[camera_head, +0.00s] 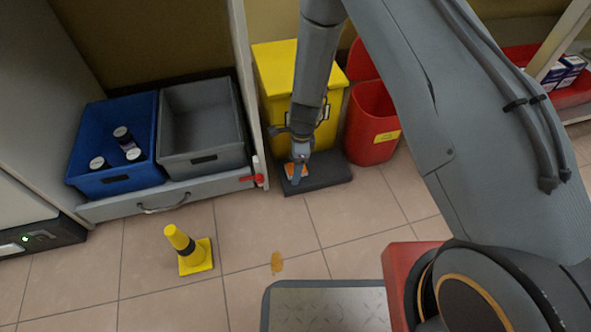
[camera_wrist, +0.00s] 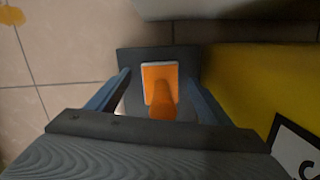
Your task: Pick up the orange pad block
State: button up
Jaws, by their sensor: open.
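The orange pad block (camera_head: 294,171) lies on a dark grey base (camera_head: 328,176) on the floor, in front of the yellow bin. In the wrist view the orange pad block (camera_wrist: 160,85) shows with a pale border, between my two fingers. My gripper (camera_head: 299,158) is above the block and partly hides it in the head view. In the wrist view my gripper (camera_wrist: 160,88) is open, with one finger on each side of the block. I cannot tell whether the fingers touch it.
The yellow bin (camera_head: 275,75) and a red bin (camera_head: 372,125) stand behind the base. A blue crate (camera_head: 118,182) with dark bottles and a grey crate (camera_head: 205,150) sit in a drawer at left. A yellow cone (camera_head: 195,258) and an orange-brown spill (camera_head: 277,263) are on the floor.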

jog(key=c, duration=1.3)
jog(key=shift+r, duration=0.1)
jog(key=shift+s+r+p, duration=0.2)
jog(key=shift+r+p, duration=0.5)
jog(key=shift+p, duration=0.25)
notch_tip(320, 180, up, 6)
jog(key=p, duration=0.3)
jog(key=shift+p, duration=0.35)
jog(key=s, duration=0.2)
jog(key=s+d, duration=0.1)
jog(key=s, duration=0.2)
jog(key=s+d, duration=0.1)
jog(key=s, duration=0.2)
jog(key=shift+d+f, duration=0.2)
jog(key=shift+f, duration=0.1)
jog(key=s+d+b, duration=0.2)
jog(key=s+b, duration=0.6)
jog(key=b, duration=0.1)
jog(key=shift+s+d+f, duration=0.15)
jog(key=shift+s+d, duration=0.1)
jog(key=shift+s+d+r+b, duration=0.1)
jog(key=shift+s+d+b, duration=0.1)
jog(key=shift+s+b, duration=0.35)
jog(key=shift+s+d+r+b, duration=0.15)
jog(key=shift+s+b, duration=0.2)
jog(key=shift+s, duration=0.25)
